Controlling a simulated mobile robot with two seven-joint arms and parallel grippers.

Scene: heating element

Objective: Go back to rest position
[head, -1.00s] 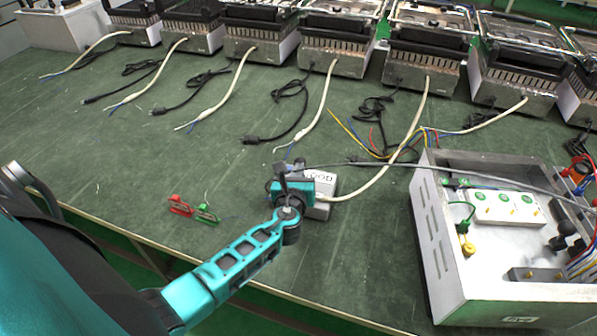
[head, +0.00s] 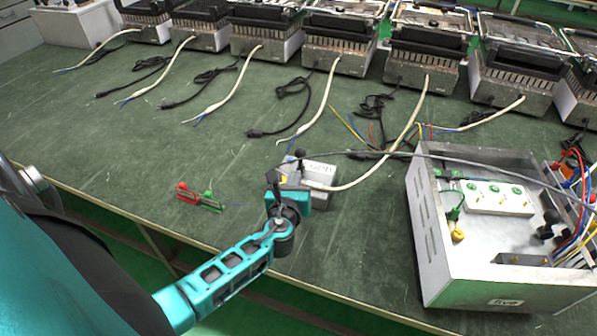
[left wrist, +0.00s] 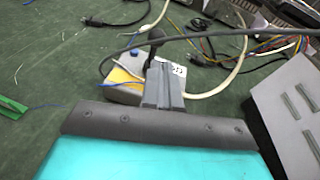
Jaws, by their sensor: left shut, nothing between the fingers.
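My left gripper (head: 288,172) hangs over the front part of the green table in the head view, just in front of a small grey-white box (head: 318,173) with a cable. It also shows in the left wrist view (left wrist: 160,66), with its grey fingers together and nothing between them. The box (left wrist: 122,92) is behind the fingers there and partly hidden by them; I cannot tell whether they touch it. My right gripper is not in view.
A red clip (head: 184,192) and a green clip (head: 210,201) lie left of my gripper. An open metal test box (head: 432,235) with wires stands at the right. Several metal heating appliances (head: 338,57) line the back, their cables lying across the green table (head: 120,160).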

